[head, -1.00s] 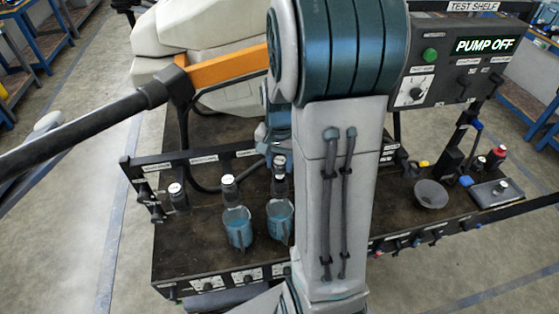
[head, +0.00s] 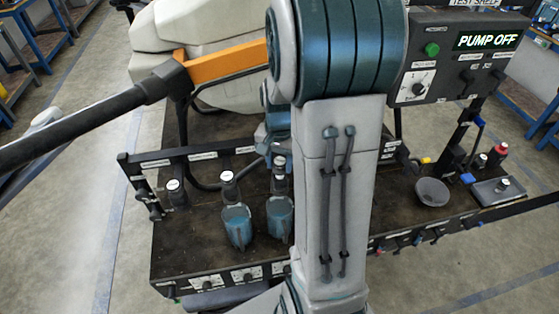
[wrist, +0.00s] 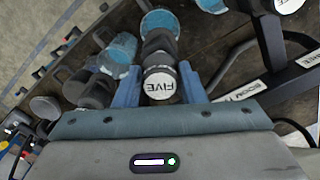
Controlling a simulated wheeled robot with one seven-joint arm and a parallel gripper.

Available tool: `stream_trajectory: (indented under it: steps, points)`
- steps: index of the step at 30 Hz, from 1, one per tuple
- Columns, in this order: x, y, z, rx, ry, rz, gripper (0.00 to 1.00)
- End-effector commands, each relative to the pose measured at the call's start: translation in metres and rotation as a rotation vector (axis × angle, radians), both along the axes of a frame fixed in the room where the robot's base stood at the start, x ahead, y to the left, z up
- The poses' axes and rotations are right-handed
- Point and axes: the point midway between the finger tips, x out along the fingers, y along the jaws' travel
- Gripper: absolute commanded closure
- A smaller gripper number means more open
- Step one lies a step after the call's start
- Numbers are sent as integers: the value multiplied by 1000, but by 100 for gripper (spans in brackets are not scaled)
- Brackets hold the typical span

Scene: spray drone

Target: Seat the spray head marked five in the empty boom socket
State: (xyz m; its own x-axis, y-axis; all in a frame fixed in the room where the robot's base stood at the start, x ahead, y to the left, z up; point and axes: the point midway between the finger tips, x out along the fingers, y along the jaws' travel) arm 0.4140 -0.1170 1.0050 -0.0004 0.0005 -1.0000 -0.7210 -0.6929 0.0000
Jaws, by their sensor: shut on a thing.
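The spray head marked five (wrist: 160,82) is dark, with a white cap reading FIVE. My gripper (wrist: 160,88) is shut on it, one blue finger on each side, in the wrist view. In the head view the held head (head: 280,163) appears just above the right blue cup (head: 280,220); I cannot tell whether they touch. My gripper is mostly hidden behind my arm there. Two other white-capped heads, a left one (head: 175,190) and a middle one (head: 228,182), stand along the labelled black rail (head: 205,155). I cannot make out the empty boom socket.
A second blue cup (head: 237,228) stands left of the right one on the dark bench (head: 190,255). A grey bowl (head: 432,192) and a small tray (head: 497,192) are at the right. The control box (head: 465,65) reads PUMP OFF. A thick black boom arm (head: 75,125) crosses the left.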

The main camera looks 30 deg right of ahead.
Motion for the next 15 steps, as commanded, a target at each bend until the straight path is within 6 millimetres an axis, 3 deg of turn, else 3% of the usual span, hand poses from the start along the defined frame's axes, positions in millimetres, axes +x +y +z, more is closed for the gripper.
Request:
stream_trajectory:
  steps: [15]
  points:
    - [0, 0, -14, 0, 0, 0, 100]
